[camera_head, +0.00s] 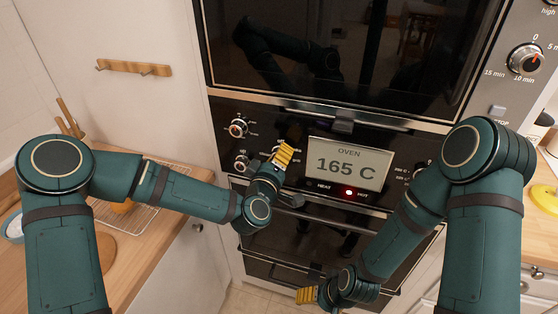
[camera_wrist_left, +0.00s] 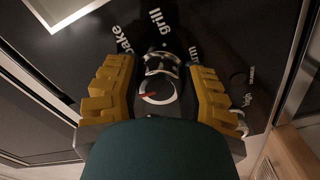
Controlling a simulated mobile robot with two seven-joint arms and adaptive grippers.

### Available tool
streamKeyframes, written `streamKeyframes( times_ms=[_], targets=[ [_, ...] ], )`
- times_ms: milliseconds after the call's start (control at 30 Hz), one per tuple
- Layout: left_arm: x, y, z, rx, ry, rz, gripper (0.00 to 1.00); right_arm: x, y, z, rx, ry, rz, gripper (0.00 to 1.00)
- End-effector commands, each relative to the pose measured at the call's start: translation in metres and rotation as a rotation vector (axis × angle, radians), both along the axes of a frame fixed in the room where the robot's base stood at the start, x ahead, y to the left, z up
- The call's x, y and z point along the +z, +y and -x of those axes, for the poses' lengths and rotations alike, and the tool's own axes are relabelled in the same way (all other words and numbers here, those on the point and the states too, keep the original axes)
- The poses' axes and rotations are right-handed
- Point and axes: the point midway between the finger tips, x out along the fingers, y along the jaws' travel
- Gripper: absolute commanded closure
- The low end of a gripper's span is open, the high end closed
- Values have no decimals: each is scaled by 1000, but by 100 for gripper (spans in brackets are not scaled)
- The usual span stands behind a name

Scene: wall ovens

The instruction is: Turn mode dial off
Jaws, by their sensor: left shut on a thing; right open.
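My left gripper (camera_head: 284,153) is at the oven's control panel, left of the display. In the left wrist view its yellow fingers (camera_wrist_left: 160,92) are on both sides of a round dial (camera_wrist_left: 160,88) and shut on it. The dial has a silver rim and a red mark on the left part of its face. The labels "bake", "grill" and one ending in "rm" lie around it. In the head view the gripper hides this dial. My right gripper (camera_head: 307,295) is open and low, in front of the lower oven front, away from the panel.
The oven display (camera_head: 349,163) reads 165 C, with a red lamp (camera_head: 348,191) lit by "HOT". Two other knobs (camera_head: 238,128) (camera_head: 242,162) sit left of my left gripper. A microwave-side dial (camera_head: 526,59) is at upper right. A wooden counter (camera_head: 160,240) stands left.

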Motion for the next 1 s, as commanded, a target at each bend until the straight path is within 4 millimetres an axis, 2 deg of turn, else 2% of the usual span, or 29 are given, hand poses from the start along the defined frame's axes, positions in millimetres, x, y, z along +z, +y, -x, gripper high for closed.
streamKeyframes(
  times_ms=[567, 600, 667, 1000],
  targets=[
    [1, -1, 0, -2, 7, 30, 93, -2, 0, 1, 2, 2, 0, 25],
    [1, -1, 0, -2, 7, 30, 41, -2, 0, 1, 2, 2, 0, 25],
    [1, -1, 0, -2, 7, 30, 20, -2, 0, 1, 2, 2, 0, 25],
    [0, 0, 1, -1, 9, 29, 19, -2, 0, 1, 1, 1, 0, 25]
  ],
)
